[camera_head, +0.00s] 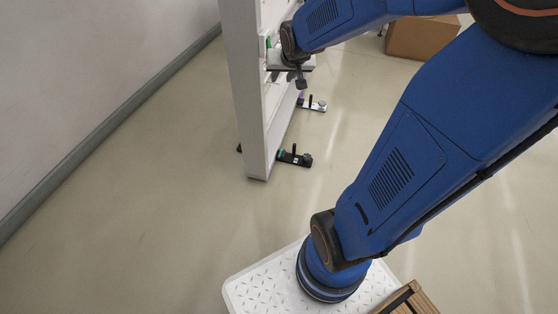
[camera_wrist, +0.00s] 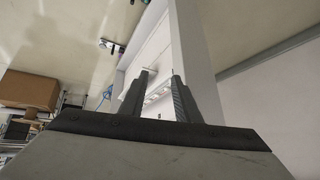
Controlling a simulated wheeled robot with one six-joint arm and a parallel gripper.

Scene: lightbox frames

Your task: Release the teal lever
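A tall white frame (camera_head: 249,100) stands upright on the floor in the head view; its side post fills the upper middle of the wrist view (camera_wrist: 191,45). A small teal-green part (camera_head: 281,155) shows at the frame's foot, beside a black foot piece with an upright black peg (camera_head: 295,158). A green part (camera_head: 268,42) shows higher on the frame, beside my gripper. I cannot tell which is the teal lever. My gripper (camera_wrist: 162,78) is at the frame's upper part, its two dark fingers apart. No lever shows clearly between them; a pale ledge lies behind.
A second foot piece (camera_head: 312,105), pale with a black peg and a purple part, lies farther back. A cardboard box (camera_head: 422,37) stands on the floor at the upper right. A wall is at the left. The floor left of the frame is clear.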

